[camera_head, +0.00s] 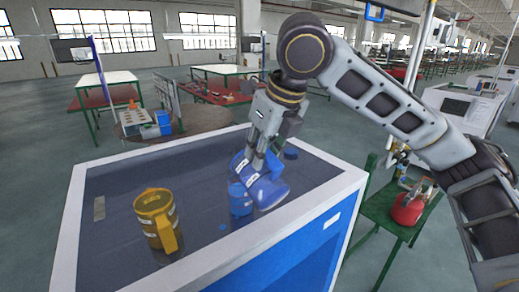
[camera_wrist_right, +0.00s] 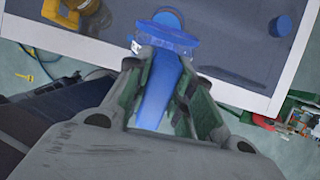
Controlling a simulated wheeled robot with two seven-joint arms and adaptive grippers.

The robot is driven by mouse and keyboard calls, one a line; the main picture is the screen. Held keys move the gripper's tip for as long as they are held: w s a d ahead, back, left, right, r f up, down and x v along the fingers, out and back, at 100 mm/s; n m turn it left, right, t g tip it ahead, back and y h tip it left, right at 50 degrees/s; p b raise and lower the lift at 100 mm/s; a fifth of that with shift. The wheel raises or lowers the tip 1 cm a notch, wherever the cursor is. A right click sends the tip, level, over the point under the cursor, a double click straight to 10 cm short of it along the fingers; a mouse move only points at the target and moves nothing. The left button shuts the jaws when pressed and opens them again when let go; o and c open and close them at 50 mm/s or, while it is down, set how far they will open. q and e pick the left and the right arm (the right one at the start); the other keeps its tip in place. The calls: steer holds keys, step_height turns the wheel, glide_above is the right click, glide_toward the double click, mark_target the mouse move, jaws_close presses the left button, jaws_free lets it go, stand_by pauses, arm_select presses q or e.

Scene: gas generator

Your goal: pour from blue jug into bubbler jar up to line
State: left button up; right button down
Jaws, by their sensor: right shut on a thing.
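The blue jug (camera_head: 267,190) hangs tilted from my right gripper (camera_head: 262,160), beside and partly over the blue bubbler jar (camera_head: 240,200), which stands on the table. In the right wrist view the jug's handle (camera_wrist_right: 158,92) lies between the two fingers of my right gripper (camera_wrist_right: 160,75), and the jug's body (camera_wrist_right: 165,38) shows beyond. I cannot tell whether jug and jar touch. No liquid stream shows, and the fill line and level in the jar cannot be made out. My left gripper is not in view.
A yellow jug (camera_head: 154,218) stands on the white-rimmed table (camera_head: 205,262) to the left. A green side table (camera_head: 381,207) stands right.

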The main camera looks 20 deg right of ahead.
arm_select(q)
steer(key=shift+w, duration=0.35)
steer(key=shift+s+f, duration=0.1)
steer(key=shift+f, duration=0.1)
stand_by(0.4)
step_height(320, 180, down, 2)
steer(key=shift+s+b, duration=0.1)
steer(key=shift+b, duration=1.05)
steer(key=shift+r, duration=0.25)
stand_by(0.4)
